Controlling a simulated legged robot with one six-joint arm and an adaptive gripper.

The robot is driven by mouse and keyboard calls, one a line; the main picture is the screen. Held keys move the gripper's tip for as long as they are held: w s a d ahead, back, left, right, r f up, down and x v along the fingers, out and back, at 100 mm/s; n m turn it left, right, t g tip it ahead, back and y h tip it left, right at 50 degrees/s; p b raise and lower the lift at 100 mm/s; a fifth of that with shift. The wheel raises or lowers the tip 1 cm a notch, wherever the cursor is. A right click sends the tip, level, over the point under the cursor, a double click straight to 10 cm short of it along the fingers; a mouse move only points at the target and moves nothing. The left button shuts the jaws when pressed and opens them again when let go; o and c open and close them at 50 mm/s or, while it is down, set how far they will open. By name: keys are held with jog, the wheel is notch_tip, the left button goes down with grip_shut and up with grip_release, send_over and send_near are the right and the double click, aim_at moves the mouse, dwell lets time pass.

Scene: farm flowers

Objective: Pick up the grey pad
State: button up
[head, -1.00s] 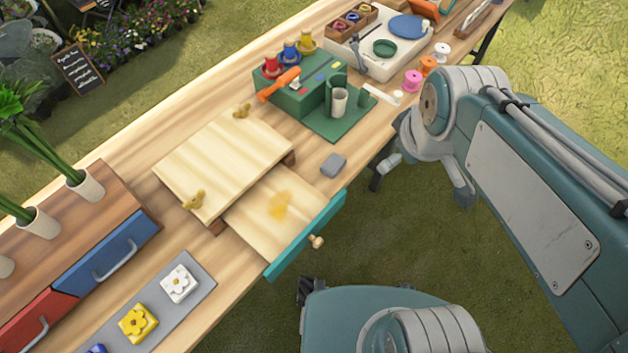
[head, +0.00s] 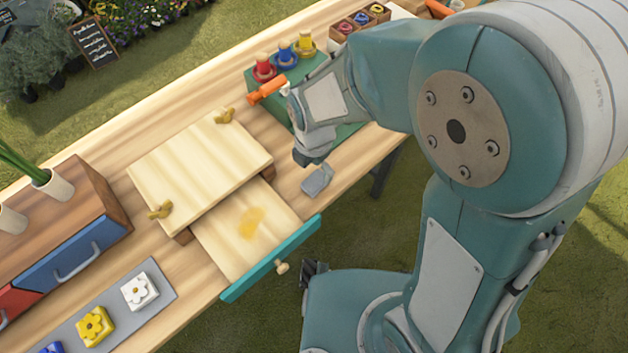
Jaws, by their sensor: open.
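The grey pad (head: 317,181) is a small flat block on the wooden table, just right of the pulled-out board with the teal front. My gripper (head: 308,156) is close above the pad, at its upper left in the head view, pointing down. It is open with nothing seen in it. The fingers are partly hidden behind one another, and I cannot tell whether they touch the pad. The pad's upper edge lies close to a fingertip.
The pull-out board (head: 245,222) with a yellow stain and a knob (head: 281,267) is left of the pad. A green stand (head: 257,90) with coloured spools and an orange tool (head: 267,89) is behind my gripper. Flower tiles (head: 140,291) lie at lower left.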

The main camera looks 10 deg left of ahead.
aim_at(313, 182)
jog(key=shift+d+f, duration=0.2)
jog(key=shift+f, duration=1.05)
jog(key=f, duration=0.4)
jog(key=shift+w+a+f, duration=0.1)
jog(key=shift+a+f, duration=0.2)
jog(key=shift+f, duration=0.1)
jog(key=shift+d, duration=0.1)
jog(key=c, duration=1)
